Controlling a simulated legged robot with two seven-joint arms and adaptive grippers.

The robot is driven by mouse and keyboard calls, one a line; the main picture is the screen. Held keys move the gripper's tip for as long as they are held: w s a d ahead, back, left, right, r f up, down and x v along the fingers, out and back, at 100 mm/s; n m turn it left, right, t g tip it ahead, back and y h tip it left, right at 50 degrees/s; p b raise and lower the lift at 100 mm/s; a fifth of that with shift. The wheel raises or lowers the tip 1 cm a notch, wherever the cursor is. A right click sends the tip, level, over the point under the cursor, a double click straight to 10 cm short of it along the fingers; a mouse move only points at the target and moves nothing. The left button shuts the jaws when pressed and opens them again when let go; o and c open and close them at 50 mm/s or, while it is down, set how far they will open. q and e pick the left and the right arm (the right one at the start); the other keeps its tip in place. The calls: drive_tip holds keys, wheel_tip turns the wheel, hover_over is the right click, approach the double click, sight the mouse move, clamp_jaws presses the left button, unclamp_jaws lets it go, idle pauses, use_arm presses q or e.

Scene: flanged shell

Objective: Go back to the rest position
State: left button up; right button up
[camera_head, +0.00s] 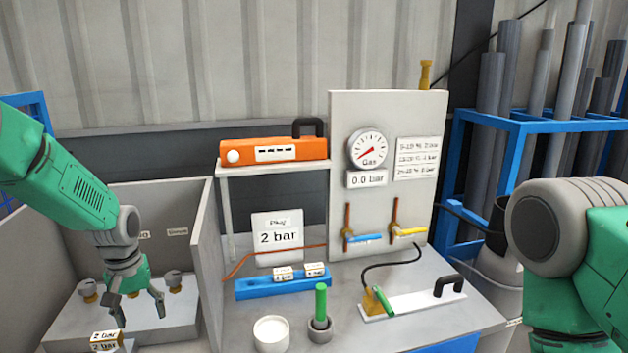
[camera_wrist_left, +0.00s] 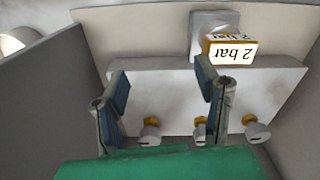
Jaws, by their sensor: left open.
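My left gripper (camera_head: 138,306) hangs at the lower left, fingers pointing down and spread apart over the grey bin area. It is open and empty. In the left wrist view its two fingers (camera_wrist_left: 158,100) show apart with nothing between them. A yellow and white block marked 2 bar (camera_wrist_left: 232,50) sits on a grey stand beyond the fingertips, apart from them; it also shows in the head view (camera_head: 105,340). My right arm's green and grey link fills the right edge of the head view, but its gripper is out of sight.
A grey partition (camera_head: 207,260) stands right of my left gripper. Several knobbed fittings (camera_head: 173,280) line a grey step (camera_head: 190,313). The bench to the right holds a gauge panel (camera_head: 385,115), a blue block (camera_head: 270,288), a white cup (camera_head: 271,333) and a green rod (camera_head: 321,300).

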use_arm(q)
drive_tip(key=s+d+f+m, duration=0.1)
drive_tip(key=s+d+f, duration=0.1)
drive_tip(key=s+f, duration=0.75)
drive_tip(key=s+d+f+m, duration=0.1)
drive_tip(key=s+d+f, duration=0.2)
drive_tip(key=s+f, duration=0.65)
drive_tip(key=s+d+r+m, duration=0.2)
drive_tip(key=s, duration=1.9)
wheel_tip(320, 180, down, 12)
drive_tip(key=w+m+b, duration=0.1)
drive_tip(key=w+b, duration=0.2)
drive_tip(key=b, duration=0.9)
drive_tip(key=shift+d+t, duration=0.3)
drive_tip(key=shift+d, duration=0.1)
use_arm(e)
wheel_tip(320, 180, down, 12)
drive_tip(key=shift+s, duration=0.2)
use_arm(q)
drive_tip(key=shift+r, duration=0.1)
drive_tip(key=shift+c, duration=0.3)
use_arm(e)
drive_tip(key=shift+r, duration=0.1)
drive_tip(key=shift+c, duration=0.4)
